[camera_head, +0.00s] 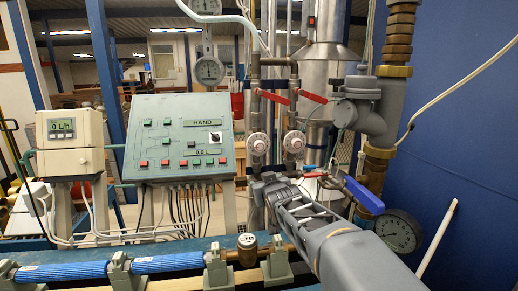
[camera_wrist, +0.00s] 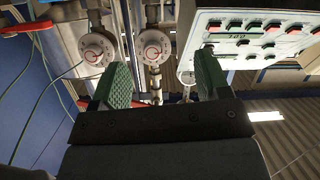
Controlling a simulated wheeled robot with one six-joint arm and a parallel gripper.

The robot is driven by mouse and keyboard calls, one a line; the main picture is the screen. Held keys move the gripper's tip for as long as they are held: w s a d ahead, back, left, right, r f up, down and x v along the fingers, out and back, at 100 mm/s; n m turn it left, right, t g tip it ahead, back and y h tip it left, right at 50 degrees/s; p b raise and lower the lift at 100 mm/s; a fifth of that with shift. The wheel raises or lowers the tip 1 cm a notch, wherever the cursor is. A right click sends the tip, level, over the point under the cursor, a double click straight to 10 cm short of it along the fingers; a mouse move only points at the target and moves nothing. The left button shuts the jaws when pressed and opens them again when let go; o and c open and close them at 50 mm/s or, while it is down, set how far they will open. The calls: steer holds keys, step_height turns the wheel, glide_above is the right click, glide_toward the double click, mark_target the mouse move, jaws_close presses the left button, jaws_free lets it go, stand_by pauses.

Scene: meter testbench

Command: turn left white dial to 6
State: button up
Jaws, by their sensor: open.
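Two white round dials sit side by side on vertical pipes. The left white dial (camera_head: 258,143) has red markings on its face; the right white dial (camera_head: 294,141) looks alike. The wrist view appears upside down, so the left dial (camera_wrist: 153,47) shows there right of the other dial (camera_wrist: 97,50). Their numbers are too small to read. My gripper (camera_head: 268,182) is just below the dials in the head view. In the wrist view my gripper (camera_wrist: 162,65) has its green fingers apart, with the left dial visible beyond the gap. Nothing is between the fingers and they appear apart from the dial.
Red lever handles (camera_head: 273,97) sit above the dials. A blue lever (camera_head: 364,195) and a pressure gauge (camera_head: 398,231) are at the right. A sloped control panel (camera_head: 180,137) stands left of the dials. Blue pipes (camera_head: 165,262) run along the front.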

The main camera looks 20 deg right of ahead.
mark_target(260, 147)
steer(key=w+d+r+t+p, duration=0.1)
steer(key=w, duration=0.4)
steer(key=w+d+r+t+p, duration=0.1)
steer(key=w+d+r+p, duration=0.1)
steer(key=w, duration=0.4)
steer(key=w+d+r+t+p, duration=0.1)
steer(key=w+d+r, duration=0.1)
steer(key=w, duration=0.4)
steer(key=shift+w+h+p, duration=0.2)
steer(key=shift+h+p, duration=0.2)
steer(key=c, duration=0.9)
